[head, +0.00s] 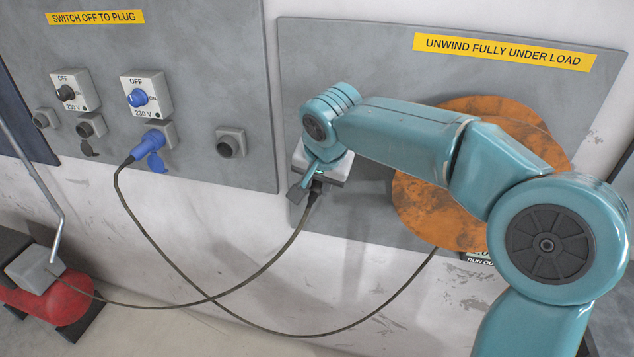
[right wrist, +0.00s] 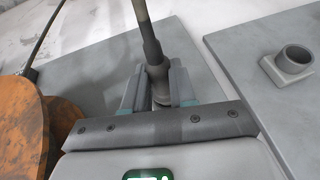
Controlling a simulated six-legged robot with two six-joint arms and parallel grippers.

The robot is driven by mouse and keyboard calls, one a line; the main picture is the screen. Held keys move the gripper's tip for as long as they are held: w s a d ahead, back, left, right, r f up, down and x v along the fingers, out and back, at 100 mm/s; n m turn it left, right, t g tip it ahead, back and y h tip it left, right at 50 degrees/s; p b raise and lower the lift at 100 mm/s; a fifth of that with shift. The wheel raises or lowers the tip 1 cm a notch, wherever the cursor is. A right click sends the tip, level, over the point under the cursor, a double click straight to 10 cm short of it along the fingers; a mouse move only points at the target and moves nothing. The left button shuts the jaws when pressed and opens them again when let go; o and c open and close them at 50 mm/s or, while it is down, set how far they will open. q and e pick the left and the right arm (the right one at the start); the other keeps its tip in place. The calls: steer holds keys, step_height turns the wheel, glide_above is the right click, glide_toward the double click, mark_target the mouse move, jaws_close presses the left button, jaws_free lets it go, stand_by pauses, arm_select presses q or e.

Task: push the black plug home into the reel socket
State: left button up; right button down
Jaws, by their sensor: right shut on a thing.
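My right gripper (head: 306,188) is in front of the left part of the reel's grey panel. In the right wrist view, its two fingers (right wrist: 159,88) are closed on both sides of the black plug (right wrist: 156,70). The plug's cable runs away from the fingers; in the head view it hangs down and left from the plug (head: 315,193). The orange-brown reel (head: 420,200) is partly behind my right arm. I cannot make out the reel socket; the gripper and plug hide that spot, so how deep the plug sits cannot be told. My left gripper is not in view.
The left panel (head: 190,60) carries switches and sockets, with a blue plug (head: 150,146) in one and an empty grey socket (head: 230,142) at right. Cables loop low across the wall. A red machine (head: 52,298) with a grey box stands at lower left.

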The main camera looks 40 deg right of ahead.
steer(key=shift+w+d+r+p, duration=0.1)
steer(key=shift+w+d+p, duration=0.25)
steer(key=shift+w+d, duration=0.15)
steer(key=shift+d, duration=0.15)
steer(key=c, duration=0.8)
jaws_free()
steer(key=shift+w+d, duration=0.1)
steer(key=shift+c, duration=0.2)
steer(key=p+v, duration=0.1)
steer(key=v, duration=1.5)
